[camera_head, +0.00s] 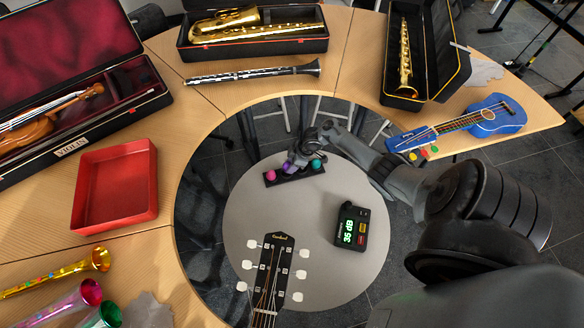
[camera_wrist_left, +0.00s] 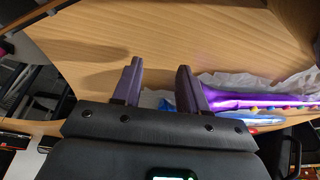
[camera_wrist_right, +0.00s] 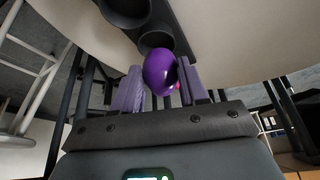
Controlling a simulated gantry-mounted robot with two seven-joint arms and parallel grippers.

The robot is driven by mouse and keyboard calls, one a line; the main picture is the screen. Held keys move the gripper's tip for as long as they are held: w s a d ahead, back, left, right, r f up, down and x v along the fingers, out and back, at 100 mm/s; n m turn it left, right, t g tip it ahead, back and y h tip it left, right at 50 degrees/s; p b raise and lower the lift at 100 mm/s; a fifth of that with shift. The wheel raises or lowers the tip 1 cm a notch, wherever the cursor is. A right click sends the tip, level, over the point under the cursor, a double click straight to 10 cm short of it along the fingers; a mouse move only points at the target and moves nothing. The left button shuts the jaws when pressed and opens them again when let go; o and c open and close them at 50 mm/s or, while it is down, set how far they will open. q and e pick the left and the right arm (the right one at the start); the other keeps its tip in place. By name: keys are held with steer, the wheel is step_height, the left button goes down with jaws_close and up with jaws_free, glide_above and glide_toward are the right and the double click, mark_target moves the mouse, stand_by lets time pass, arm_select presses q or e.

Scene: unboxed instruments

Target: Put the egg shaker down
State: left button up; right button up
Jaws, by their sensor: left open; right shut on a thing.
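My right gripper (camera_head: 297,160) (camera_wrist_right: 158,90) is shut on the purple egg shaker (camera_wrist_right: 160,72). In the head view the egg (camera_head: 291,168) is partly hidden by the fingers. It is at the middle of a small black holder (camera_head: 293,178), between a pink egg (camera_head: 270,175) and a teal egg (camera_head: 316,163). The right wrist view shows dark round cups of the holder (camera_wrist_right: 157,38) close to the egg. I cannot tell whether the egg touches a cup. My left gripper (camera_wrist_left: 157,88) is open and empty over the wooden table; the head view does not show it.
The holder stands on a round grey table (camera_head: 245,215) with a meter reading 35 dB (camera_head: 352,226) and a guitar headstock (camera_head: 272,270). Around it, the wooden ring table carries a red tray (camera_head: 115,187), a clarinet (camera_head: 253,75), a blue ukulele (camera_head: 460,122) and instrument cases. A purple horn (camera_wrist_left: 260,102) lies near my left gripper.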

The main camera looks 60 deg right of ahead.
arm_select(q)
steer(key=shift+a+f, duration=0.1)
steer(key=shift+f, duration=0.5)
arm_select(e)
steer(key=shift+f, duration=0.9)
arm_select(q)
steer(key=shift+f+b, duration=0.1)
steer(key=shift+b, duration=0.25)
arm_select(e)
steer(key=shift+f, duration=0.15)
arm_select(q)
steer(key=shift+a+f+b, duration=0.1)
steer(key=shift+f+b, duration=0.3)
arm_select(e)
steer(key=shift+f, duration=0.5)
steer(key=o, duration=1)
steer(key=shift+o, duration=0.2)
arm_select(q)
steer(key=shift+r, duration=0.1)
